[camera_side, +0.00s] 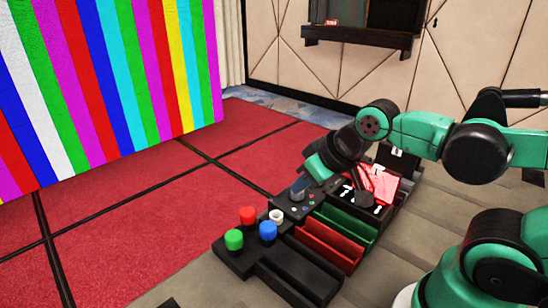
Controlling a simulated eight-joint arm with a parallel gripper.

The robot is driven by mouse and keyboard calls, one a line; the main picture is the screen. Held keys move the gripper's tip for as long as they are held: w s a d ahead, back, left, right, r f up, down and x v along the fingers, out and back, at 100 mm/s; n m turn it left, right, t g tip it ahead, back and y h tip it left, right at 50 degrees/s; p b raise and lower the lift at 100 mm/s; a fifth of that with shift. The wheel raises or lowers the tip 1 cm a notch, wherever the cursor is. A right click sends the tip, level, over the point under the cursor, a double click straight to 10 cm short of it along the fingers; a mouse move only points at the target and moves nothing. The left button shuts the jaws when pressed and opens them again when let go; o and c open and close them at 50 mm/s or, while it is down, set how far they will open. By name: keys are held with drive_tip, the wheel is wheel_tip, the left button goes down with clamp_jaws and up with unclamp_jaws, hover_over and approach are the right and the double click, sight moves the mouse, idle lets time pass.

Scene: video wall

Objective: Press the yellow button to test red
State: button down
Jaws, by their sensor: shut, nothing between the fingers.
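A dark console (232,262) stands low in front of me, with a red button (247,214), a green button (233,239), a blue button (267,231) and a white ring-shaped piece (276,216) at its left end. I cannot make out a yellow button. My gripper (362,198) is shut and empty, low over the right part of the console, in front of a small red lit screen (380,180). My wrist hides part of the console there. I cannot tell whether the gripper touches anything.
A large video wall (110,80) with coloured stripes, including red and yellow, stands at the left. Red (335,245) and green (346,221) trays lie along the console. The red carpet (150,235) is clear. A dark shelf (360,36) hangs on the back wall.

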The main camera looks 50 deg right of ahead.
idle(0.4)
drive_tip(key=w+d+r+m+t, duration=0.1)
drive_tip(key=w+d+m, duration=0.2)
drive_tip(key=d, duration=0.4)
drive_tip(key=w+d+r+m+t+y, duration=0.1)
drive_tip(key=d+m, duration=0.3)
drive_tip(key=d, duration=0.4)
drive_tip(key=shift+w+m, duration=0.4)
drive_tip(key=shift+w, duration=0.5)
drive_tip(key=shift+f, duration=0.1)
drive_tip(key=shift+f, duration=4.4)
drive_tip(key=shift+f, duration=0.15)
drive_tip(key=shift+f, duration=0.25)
